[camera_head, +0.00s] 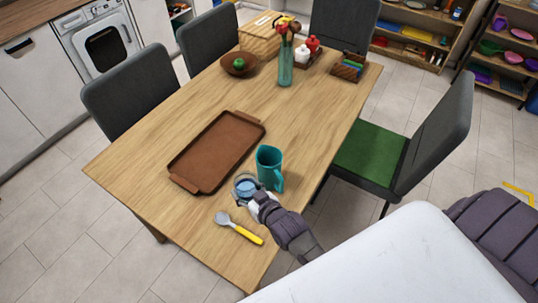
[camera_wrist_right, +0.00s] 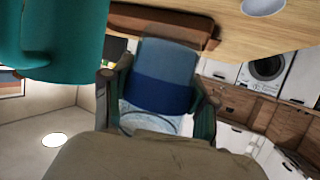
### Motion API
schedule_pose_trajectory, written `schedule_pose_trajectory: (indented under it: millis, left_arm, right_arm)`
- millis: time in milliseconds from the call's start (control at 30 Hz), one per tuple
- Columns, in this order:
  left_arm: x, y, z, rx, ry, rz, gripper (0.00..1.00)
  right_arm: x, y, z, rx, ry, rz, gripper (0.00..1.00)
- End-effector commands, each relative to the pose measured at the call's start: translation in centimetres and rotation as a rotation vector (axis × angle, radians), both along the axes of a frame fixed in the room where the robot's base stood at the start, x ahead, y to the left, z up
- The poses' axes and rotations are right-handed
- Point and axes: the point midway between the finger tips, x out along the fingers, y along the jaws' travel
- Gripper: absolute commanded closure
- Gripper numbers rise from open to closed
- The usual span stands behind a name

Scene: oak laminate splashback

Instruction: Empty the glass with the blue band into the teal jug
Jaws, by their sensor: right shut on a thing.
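The glass with the blue band (camera_head: 244,188) is in my right gripper (camera_head: 254,196), near the table's front edge. In the right wrist view the glass (camera_wrist_right: 160,65) sits between the two fingers (camera_wrist_right: 158,100), its blue band at finger height. The fingers are shut on its sides. The jug also fills the upper left of the right wrist view (camera_wrist_right: 60,45). I cannot tell the glass's exact tilt or its contents. My left gripper is not in view.
A brown tray (camera_head: 217,150) lies left of the jug. A yellow-handled spoon (camera_head: 240,229) lies in front of the glass. A teal vase (camera_head: 285,65), a bowl with a green fruit (camera_head: 239,66) and a caddy (camera_head: 349,67) stand farther back. Chairs surround the table.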

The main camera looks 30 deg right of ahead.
Motion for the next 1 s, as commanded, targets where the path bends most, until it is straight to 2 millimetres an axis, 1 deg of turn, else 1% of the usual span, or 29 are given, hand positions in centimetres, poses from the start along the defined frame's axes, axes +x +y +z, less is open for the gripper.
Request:
schedule_pose_trajectory:
  millis: [367, 633, 1000]
  left_arm:
    - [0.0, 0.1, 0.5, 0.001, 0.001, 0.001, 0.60]
    - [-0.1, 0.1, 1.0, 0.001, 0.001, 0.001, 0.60]
    - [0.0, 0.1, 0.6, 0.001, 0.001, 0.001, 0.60]
  right_arm:
    - [0.3, -0.3, 0.6, 0.048, 0.024, 0.000, 0.89]
    - [0.6, -0.9, 1.1, 0.159, 0.090, 0.001, 0.89]
    - [1.2, -1.8, 1.8, 0.319, 0.183, 0.001, 0.89]
